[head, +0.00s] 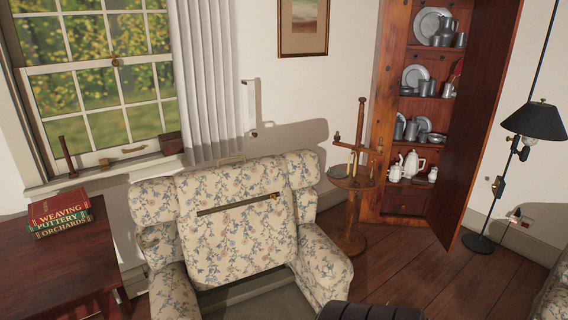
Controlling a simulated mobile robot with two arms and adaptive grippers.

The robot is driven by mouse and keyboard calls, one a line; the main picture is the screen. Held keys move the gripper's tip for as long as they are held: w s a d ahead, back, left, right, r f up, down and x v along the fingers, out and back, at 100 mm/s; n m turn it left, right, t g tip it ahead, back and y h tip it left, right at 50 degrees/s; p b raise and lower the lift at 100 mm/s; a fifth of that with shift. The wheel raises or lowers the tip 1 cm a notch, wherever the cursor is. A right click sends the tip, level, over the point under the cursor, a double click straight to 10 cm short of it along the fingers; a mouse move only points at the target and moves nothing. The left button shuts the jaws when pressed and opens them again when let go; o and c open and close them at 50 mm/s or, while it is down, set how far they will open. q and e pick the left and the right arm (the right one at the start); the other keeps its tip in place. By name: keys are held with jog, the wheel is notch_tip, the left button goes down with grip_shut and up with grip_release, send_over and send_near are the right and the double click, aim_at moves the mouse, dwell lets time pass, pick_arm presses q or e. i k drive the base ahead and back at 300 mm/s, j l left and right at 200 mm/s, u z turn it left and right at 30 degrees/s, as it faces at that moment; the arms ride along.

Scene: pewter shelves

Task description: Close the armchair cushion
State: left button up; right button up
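The floral armchair (322,265) stands in the lower middle of the head view, with its front cut off by the bottom edge. Its floral cushion (235,240) is tilted up against the backrest, its broad face toward me. A dark slit like a zipper, with a small brass-coloured pull at its right end, runs across the cushion's upper part. Below the cushion's lower edge, a bare grey seat surface (255,300) shows between the arms.
A dark wooden table (60,270) with stacked books (60,213) stands left of the armchair. A wooden candle stand (350,240) is close behind its right side. A corner cupboard (400,205) has its door open. A black floor lamp (478,242) stands at right.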

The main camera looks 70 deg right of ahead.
aim_at(230, 228)
jog(key=z, duration=1.65)
jog(key=i+l, duration=0.15)
jog(key=l, duration=0.2)
jog(key=i+l+u, duration=0.15)
jog(key=l, duration=0.2)
jog(key=i+l+u, duration=0.1)
jog(key=l, duration=0.3)
jog(key=i+l+u, duration=0.15)
jog(key=l, duration=0.25)
jog(key=i+l+u, duration=0.15)
jog(key=l, duration=0.25)
jog(key=k, duration=0.05)
